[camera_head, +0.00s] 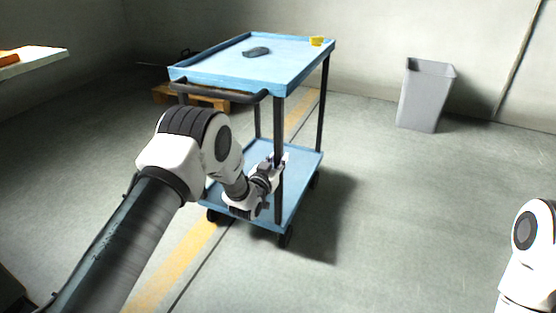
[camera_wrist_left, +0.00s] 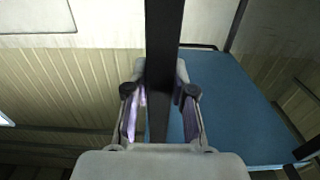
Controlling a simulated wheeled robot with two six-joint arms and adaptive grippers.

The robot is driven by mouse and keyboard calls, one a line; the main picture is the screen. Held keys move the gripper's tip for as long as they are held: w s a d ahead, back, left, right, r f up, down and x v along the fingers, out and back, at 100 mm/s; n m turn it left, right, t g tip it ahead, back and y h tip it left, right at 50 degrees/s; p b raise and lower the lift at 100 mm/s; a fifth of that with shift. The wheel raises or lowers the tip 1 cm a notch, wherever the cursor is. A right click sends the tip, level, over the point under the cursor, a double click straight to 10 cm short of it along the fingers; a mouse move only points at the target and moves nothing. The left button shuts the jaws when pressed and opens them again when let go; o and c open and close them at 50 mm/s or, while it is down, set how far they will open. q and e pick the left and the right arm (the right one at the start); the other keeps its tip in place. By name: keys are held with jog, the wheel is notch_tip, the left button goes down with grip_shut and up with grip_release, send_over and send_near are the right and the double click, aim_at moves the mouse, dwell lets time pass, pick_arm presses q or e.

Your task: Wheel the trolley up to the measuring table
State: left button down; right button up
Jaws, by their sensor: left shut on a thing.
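The blue trolley (camera_head: 290,65) stands on the floor in the middle of the head view, with dark posts, a dark push handle (camera_head: 222,94) and a lower shelf (camera_head: 300,165). My left gripper (camera_head: 278,162) is shut on the trolley's near post, between the two shelves. In the left wrist view the dark post (camera_wrist_left: 162,50) runs between the fingers, with the blue shelf (camera_wrist_left: 235,110) behind it. The light tabletop (camera_head: 35,60) at the left edge may be the measuring table; only a corner shows. My right arm shows at the right edge, but its gripper is out of view.
A dark object (camera_head: 256,51) and a yellow item (camera_head: 316,41) lie on the trolley's top. A grey bin (camera_head: 426,95) stands by the back wall. A wooden pallet (camera_head: 190,97) lies behind the trolley. A yellow line (camera_head: 185,255) crosses the floor. The floor right of the trolley is clear.

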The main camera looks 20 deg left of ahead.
pick_arm(q)
jog(key=c, duration=0.9)
grip_release()
jog(key=s, duration=1.2)
jog(key=shift+a, duration=0.45)
